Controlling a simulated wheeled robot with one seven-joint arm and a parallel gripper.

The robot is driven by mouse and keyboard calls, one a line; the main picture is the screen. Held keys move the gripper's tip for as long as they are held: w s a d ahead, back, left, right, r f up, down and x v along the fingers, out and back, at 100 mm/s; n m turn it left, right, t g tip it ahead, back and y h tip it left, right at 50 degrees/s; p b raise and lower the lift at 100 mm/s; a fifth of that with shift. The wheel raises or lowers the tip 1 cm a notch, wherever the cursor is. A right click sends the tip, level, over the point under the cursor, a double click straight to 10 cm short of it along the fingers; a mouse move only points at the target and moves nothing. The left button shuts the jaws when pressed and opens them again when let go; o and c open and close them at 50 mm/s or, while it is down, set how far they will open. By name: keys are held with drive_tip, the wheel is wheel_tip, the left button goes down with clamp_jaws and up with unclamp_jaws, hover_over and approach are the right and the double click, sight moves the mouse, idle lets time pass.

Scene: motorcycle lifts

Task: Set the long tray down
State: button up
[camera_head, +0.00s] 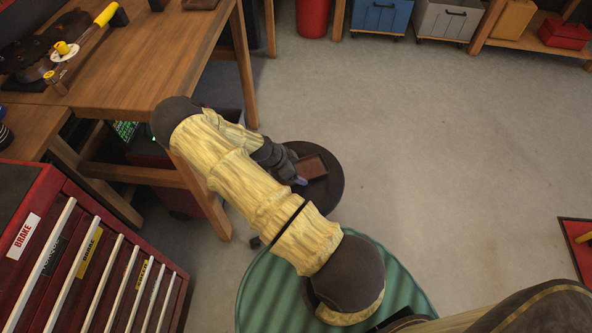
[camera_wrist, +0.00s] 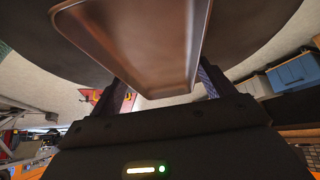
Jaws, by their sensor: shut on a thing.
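The long tray (camera_head: 313,166) is a shallow brown rectangle with a raised rim, over a round dark top (camera_head: 328,192) in the head view. In the wrist view the tray (camera_wrist: 140,40) fills the upper middle, its near end between the two fingers. My gripper (camera_wrist: 163,88) is shut on it. In the head view my gripper (camera_head: 297,180) is partly hidden by my arm, at the tray's left end. The dark round top also shows behind the tray in the wrist view (camera_wrist: 245,30). I cannot tell whether the tray touches it.
A wooden workbench (camera_head: 150,65) with tools stands at left, close to my arm. A red drawer cabinet (camera_head: 95,250) is at front left. A green ribbed round surface (camera_head: 270,300) lies under my arm.

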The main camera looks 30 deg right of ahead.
drive_tip(key=shift+f, duration=0.3)
drive_tip(key=shift+f, duration=0.2)
drive_tip(key=o, duration=1.1)
drive_tip(key=shift+r, duration=0.1)
drive_tip(key=shift+c, duration=0.2)
drive_tip(key=shift+r, duration=0.1)
drive_tip(key=p+v, duration=0.1)
drive_tip(key=v, duration=1.1)
